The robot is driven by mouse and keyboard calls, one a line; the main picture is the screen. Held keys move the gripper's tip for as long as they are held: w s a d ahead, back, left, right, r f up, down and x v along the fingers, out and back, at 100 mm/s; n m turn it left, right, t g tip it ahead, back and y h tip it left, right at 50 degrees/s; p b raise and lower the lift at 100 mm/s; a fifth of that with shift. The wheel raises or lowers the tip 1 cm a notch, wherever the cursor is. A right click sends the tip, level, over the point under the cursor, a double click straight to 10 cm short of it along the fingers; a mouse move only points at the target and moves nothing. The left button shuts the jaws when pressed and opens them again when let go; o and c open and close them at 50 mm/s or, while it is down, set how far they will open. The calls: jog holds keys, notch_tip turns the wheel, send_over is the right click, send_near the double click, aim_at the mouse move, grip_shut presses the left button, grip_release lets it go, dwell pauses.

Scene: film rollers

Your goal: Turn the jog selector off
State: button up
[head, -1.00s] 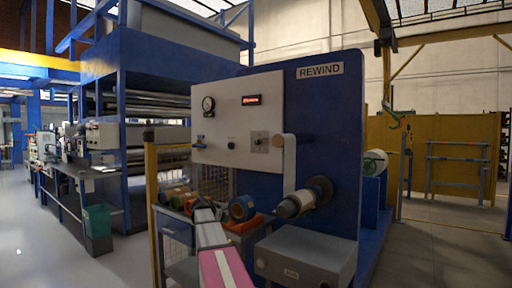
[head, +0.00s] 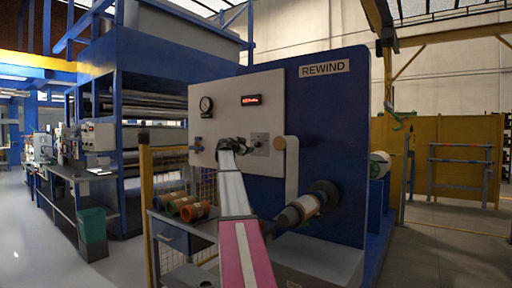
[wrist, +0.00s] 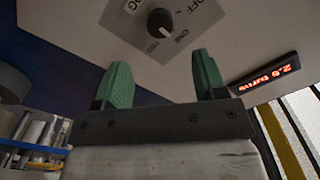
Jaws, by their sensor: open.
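The jog selector is a black knob (wrist: 160,22) with a pale pointer mark, on a grey plate (wrist: 178,48) with printed position words, partly cut off by the top edge in the wrist view. "OFF" is readable there; I cannot tell for sure which word the pointer meets. In the head view, the selector plate (head: 260,143) sits on the light panel. My gripper (head: 232,143) is in front of the panel, just left of the plate. Its two green fingers (wrist: 158,82) are apart and empty in the wrist view, with the knob beyond them, not between them.
A red-lit display (head: 251,100) and a round gauge (head: 206,105) are on the same panel. Coloured rolls (head: 180,207) lie below left, beside a yellow post (head: 147,200).

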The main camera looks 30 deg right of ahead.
aim_at(256, 145)
jog(key=x, duration=0.9)
jog(key=c, duration=0.9)
